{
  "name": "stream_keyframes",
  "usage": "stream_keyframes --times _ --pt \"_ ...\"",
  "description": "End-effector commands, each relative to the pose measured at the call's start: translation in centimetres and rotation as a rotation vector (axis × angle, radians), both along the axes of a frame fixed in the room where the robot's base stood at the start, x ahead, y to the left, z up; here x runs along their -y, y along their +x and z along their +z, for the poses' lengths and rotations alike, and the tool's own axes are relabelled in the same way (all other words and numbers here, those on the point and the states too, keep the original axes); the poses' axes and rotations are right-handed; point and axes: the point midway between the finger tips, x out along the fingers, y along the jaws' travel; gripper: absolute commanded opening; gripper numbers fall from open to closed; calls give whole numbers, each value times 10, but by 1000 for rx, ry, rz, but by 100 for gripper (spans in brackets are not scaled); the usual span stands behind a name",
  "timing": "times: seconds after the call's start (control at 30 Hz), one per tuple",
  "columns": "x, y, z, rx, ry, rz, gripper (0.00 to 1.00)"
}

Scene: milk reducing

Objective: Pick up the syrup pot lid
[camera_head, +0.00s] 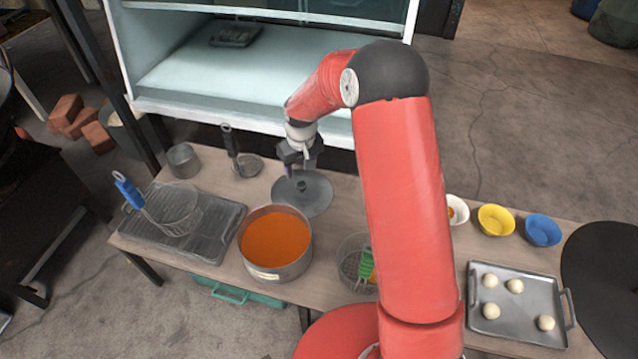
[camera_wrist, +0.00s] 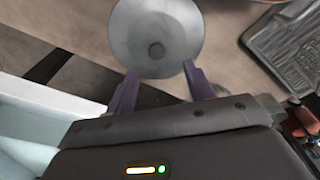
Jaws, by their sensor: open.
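The syrup pot lid (camera_head: 312,203) is a round grey metal disc with a dark knob at its centre. It lies on the wooden table behind the pot. It also shows in the wrist view (camera_wrist: 178,28), just beyond the fingertips. My gripper (camera_head: 290,172) is above the lid's far left part, close to the knob. In the wrist view my gripper (camera_wrist: 158,74) has its two purple fingers apart with nothing between them. The syrup pot (camera_head: 303,268) stands uncovered in front of the lid with orange liquid inside.
A strainer with a blue handle (camera_head: 128,190) rests over a tray (camera_head: 225,240) at left. A white cabinet (camera_head: 180,100) rises behind the table. Bowls (camera_head: 496,220) and a dough tray (camera_head: 510,330) are at right.

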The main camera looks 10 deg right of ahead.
Motion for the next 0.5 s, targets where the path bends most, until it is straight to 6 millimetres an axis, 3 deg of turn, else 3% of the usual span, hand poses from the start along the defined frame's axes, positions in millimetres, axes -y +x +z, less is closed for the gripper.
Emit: stream_keyframes --times 0.5 --pt "-4 10 -54 -10 4 7 53"
